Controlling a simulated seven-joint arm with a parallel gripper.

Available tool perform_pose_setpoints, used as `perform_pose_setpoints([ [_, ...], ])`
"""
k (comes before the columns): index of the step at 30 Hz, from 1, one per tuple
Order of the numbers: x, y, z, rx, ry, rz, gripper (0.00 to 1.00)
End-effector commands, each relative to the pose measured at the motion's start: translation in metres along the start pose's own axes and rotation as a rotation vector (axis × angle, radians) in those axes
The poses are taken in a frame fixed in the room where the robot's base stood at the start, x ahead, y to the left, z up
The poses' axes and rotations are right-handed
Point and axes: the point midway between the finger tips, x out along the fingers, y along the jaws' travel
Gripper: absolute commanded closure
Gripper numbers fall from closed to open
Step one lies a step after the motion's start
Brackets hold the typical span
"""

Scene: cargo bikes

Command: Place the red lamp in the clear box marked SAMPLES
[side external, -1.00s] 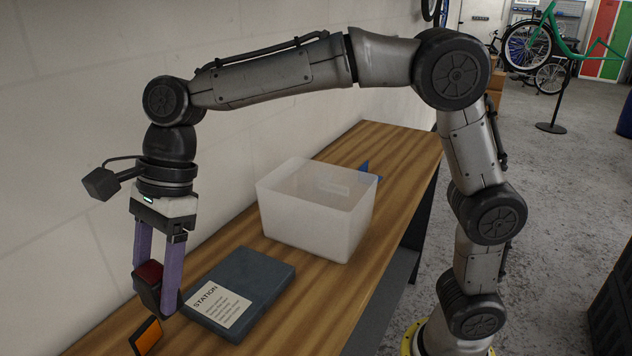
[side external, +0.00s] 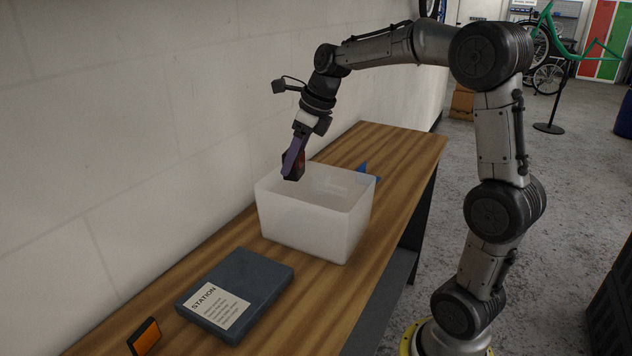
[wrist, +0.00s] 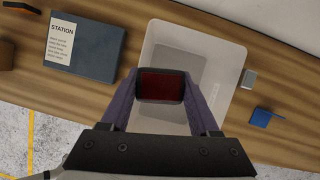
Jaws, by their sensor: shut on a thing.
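The red lamp (wrist: 162,86), a dark-cased block with a red face, is held between the purple fingers of my gripper (wrist: 163,98). In the side view the lamp (side external: 296,163) and my gripper (side external: 293,166) are over the left back part of the translucent box (side external: 312,222), around rim height. The box also shows below the lamp in the wrist view (wrist: 228,62). My gripper is shut on the lamp. No SAMPLES marking can be read in these views, and the lamp hides part of the box floor.
A dark slab with a STATION label (side external: 262,275) lies left of the box. An orange-faced block (side external: 145,338) sits near the bench's left end. A blue item (side external: 363,168) and a small grey block (wrist: 250,78) are beside the box. The wall runs behind the wooden bench (side external: 412,150).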

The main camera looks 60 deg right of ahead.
Motion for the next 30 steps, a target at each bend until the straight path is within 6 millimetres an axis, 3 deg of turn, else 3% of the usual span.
perform_pose_setpoints([
  [3,-0.007,-0.024,-0.016,0.089,-0.002,-0.037,0.96],
  [8,-0.014,-0.047,-0.033,0.178,-0.006,-0.074,0.96],
  [30,0.099,-0.045,-0.079,0.178,-0.002,-0.069,0.96],
])
